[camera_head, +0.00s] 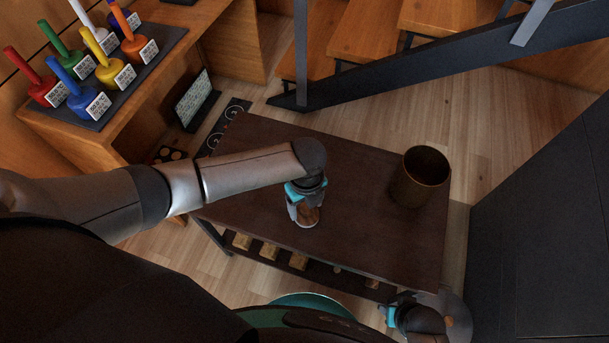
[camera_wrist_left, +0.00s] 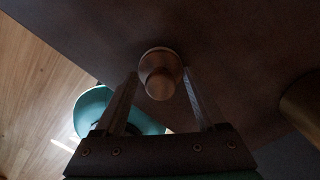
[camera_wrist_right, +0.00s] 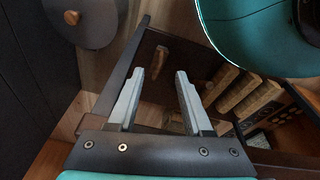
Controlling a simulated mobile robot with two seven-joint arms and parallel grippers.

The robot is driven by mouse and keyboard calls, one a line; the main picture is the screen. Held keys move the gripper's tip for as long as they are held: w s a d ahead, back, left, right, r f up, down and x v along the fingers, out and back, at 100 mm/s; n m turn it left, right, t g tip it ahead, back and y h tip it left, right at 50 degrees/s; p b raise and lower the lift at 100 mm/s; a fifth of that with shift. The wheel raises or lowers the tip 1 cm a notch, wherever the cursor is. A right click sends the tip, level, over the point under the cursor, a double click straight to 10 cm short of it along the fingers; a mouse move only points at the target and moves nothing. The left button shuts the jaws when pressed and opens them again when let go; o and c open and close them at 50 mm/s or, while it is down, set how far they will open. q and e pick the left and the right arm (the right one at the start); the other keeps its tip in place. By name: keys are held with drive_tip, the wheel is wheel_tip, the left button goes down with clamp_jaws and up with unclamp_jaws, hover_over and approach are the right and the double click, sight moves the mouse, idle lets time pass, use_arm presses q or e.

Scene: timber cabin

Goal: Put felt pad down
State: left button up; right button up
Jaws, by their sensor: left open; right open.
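The felt pad (camera_wrist_left: 160,78) has a round wooden knob and a thin pale rim, and it stands on the dark brown table (camera_head: 350,195). In the head view the felt pad (camera_head: 308,217) shows below my left gripper (camera_head: 305,206), partly covered by it. In the left wrist view the fingers of my left gripper (camera_wrist_left: 160,80) are apart on either side of the knob, with gaps visible. My right gripper (camera_head: 388,312) is low by the table's front right corner. In the right wrist view my right gripper (camera_wrist_right: 158,74) is open and empty.
A brown cup (camera_head: 420,178) stands on the table's right part. Wooden blocks (camera_head: 270,250) lie on the shelf below. A bench at upper left carries a dark rack (camera_head: 125,85) of colored, labelled handled pieces. A dark cabinet (camera_head: 545,220) stands at the right.

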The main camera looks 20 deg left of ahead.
sight(304, 206)
use_arm(q)
drive_tip(key=shift+r+p, duration=0.95)
drive_tip(key=shift+r, duration=0.7)
drive_tip(key=shift+s+a+r+p, duration=0.1)
drive_tip(key=shift+a+r+p, duration=0.05)
drive_tip(key=shift+r+p, duration=0.55)
wheel_tip(304, 206, up, 2)
drive_tip(key=shift+r+p, duration=0.25)
drive_tip(key=shift+p, duration=0.15)
wheel_tip(304, 206, up, 2)
drive_tip(key=shift+r+p, duration=0.25)
drive_tip(key=shift+p, duration=0.35)
drive_tip(key=shift+r+p, duration=1.1)
drive_tip(key=shift+r, duration=1.45)
use_arm(e)
drive_tip(key=s+d+f, duration=0.2)
drive_tip(key=s+d, duration=0.3)
drive_tip(key=s, duration=0.5)
drive_tip(key=shift+s+f, duration=0.3)
drive_tip(key=shift+s, duration=0.05)
